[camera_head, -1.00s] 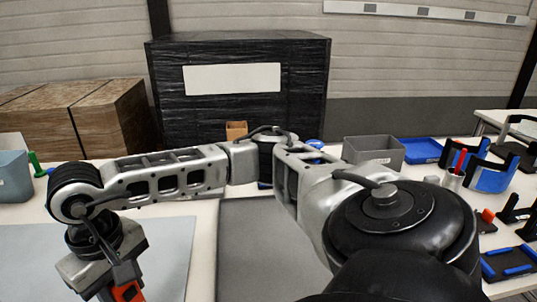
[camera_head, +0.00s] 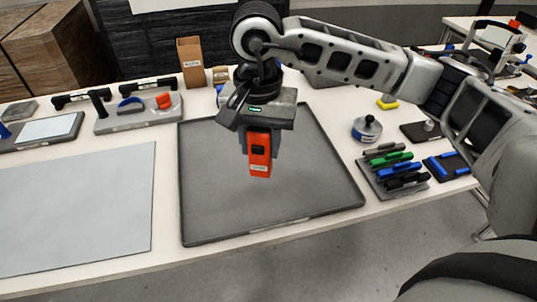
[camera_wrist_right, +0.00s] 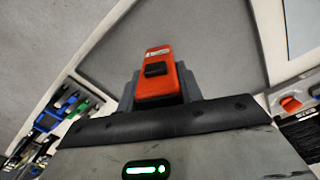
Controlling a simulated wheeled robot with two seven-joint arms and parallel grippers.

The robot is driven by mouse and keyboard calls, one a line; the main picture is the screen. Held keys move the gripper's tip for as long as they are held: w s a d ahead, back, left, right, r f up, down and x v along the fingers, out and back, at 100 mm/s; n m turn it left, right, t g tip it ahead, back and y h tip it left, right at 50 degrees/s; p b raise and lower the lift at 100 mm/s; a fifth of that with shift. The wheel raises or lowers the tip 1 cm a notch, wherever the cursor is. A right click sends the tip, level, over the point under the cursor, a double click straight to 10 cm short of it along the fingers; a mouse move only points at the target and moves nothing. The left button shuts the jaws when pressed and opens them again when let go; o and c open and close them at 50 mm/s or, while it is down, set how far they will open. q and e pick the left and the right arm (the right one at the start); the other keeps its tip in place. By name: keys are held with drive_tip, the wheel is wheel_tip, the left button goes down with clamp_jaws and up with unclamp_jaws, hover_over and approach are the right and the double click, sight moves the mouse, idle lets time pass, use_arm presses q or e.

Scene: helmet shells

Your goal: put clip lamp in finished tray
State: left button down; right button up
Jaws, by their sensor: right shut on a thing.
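The clip lamp (camera_head: 259,168) is a small orange block with a black switch and a pale label. My right gripper (camera_head: 259,140) is shut on it and holds it hanging down over the large grey low-rimmed tray (camera_head: 315,185), apparently the finished tray. The clip lamp looks a little above the tray floor, which is bare. In the right wrist view the clip lamp (camera_wrist_right: 155,85) sits between the dark fingers, with the grey tray (camera_wrist_right: 215,40) beyond. My left gripper is not in view.
A pale mat (camera_head: 80,210) lies left of the tray. A grey holder with several coloured clips (camera_head: 393,165) and a round grey-and-blue item (camera_head: 367,129) stand to the right. A grey stand (camera_head: 138,112) and a cardboard box (camera_head: 192,62) stand behind.

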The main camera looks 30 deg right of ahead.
drive_tip(key=r+m, duration=0.1)
drive_tip(key=m, duration=0.2)
drive_tip(key=r+m, duration=0.2)
drive_tip(key=m, duration=0.2)
drive_tip(key=w+r+m, duration=0.1)
drive_tip(key=m, duration=0.2)
drive_tip(key=shift+w+a+r, duration=0.1)
drive_tip(key=shift+a+r, duration=0.2)
drive_tip(key=shift+w+r+m, duration=0.1)
drive_tip(key=shift+r+m, duration=0.35)
drive_tip(key=shift+m, duration=0.75)
drive_tip(key=shift+w+d, duration=0.1)
drive_tip(key=shift+d, duration=0.15)
drive_tip(key=w+d+f, duration=0.2)
drive_tip(key=d+f, duration=0.2)
drive_tip(key=w+d+f, duration=0.2)
drive_tip(key=d+f, duration=0.2)
drive_tip(key=w+d+f+p, duration=0.1)
drive_tip(key=w+d+f, duration=0.1)
drive_tip(key=d+f, duration=0.2)
drive_tip(key=shift+f, duration=0.65)
drive_tip(key=o, duration=1.1)
